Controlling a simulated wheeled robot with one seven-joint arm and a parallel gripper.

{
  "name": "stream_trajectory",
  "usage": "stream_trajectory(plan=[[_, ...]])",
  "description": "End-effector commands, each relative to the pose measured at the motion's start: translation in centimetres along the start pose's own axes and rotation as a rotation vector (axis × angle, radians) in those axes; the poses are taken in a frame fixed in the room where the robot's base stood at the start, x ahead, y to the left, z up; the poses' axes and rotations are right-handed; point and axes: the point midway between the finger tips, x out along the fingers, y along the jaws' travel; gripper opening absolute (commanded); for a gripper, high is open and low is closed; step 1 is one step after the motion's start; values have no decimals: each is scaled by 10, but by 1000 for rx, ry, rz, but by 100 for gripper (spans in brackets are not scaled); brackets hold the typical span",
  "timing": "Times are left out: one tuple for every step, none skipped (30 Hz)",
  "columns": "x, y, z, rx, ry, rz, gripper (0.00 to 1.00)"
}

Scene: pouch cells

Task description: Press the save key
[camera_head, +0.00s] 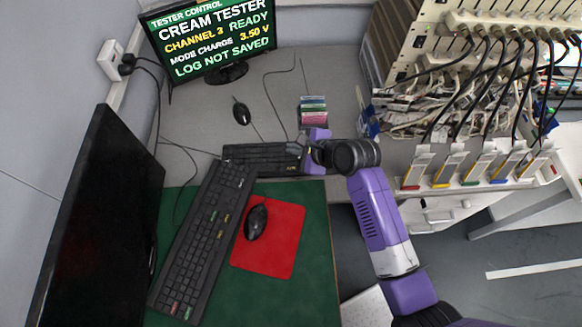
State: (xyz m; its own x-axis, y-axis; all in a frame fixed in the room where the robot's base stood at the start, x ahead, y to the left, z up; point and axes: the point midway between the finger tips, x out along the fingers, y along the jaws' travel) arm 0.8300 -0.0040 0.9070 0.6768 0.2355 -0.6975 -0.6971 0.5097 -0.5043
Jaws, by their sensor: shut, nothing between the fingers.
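A tester screen (215,42) at the back left reads "CREAM TESTER READY", "CHANNEL 3", "MODE CHARGE 3.50 V" and "LOG NOT SAVED". A black keyboard (252,156) lies on the grey desk in front of it, just beyond the green mat. My gripper (301,150) is shut and empty at that keyboard's right end, covering part of it. I cannot tell whether it touches a key. A second, longer black keyboard (206,235) lies along the left of the green mat; it has a few coloured keys. No save key label is readable on either keyboard.
A dark monitor (98,215) stands at the left. A mouse (256,222) rests on a red pad (285,240) on the green mat (318,255). Another mouse (241,112) and a coloured stack (313,112) are behind my gripper. A cabled rack (440,50) stands right.

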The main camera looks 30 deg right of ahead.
Motion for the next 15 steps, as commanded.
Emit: stream_trajectory(plan=[[0, 0, 0, -1, 0, 0, 0], [0, 0, 0, -1, 0, 0, 0], [0, 0, 0, -1, 0, -1, 0], [0, 0, 0, -2, 0, -1, 0], [0, 0, 0, -2, 0, -1, 0], [1, 0, 0, -2, 0, -1, 0], [1, 1, -1, -2, 0, -1, 0], [2, 1, -1, -2, 0, -1, 0], [3, 2, -2, -2, 0, -1, 0], [4, 3, -3, -3, 0, 0, 0], [5, 4, -4, -3, 0, 0, 0], [7, 6, -5, -3, 0, 0, 0], [9, 7, -7, -3, 0, 0, 0], [11, 8, -8, -3, 0, 0, 0], [14, 10, -10, -3, 0, 0, 0]])
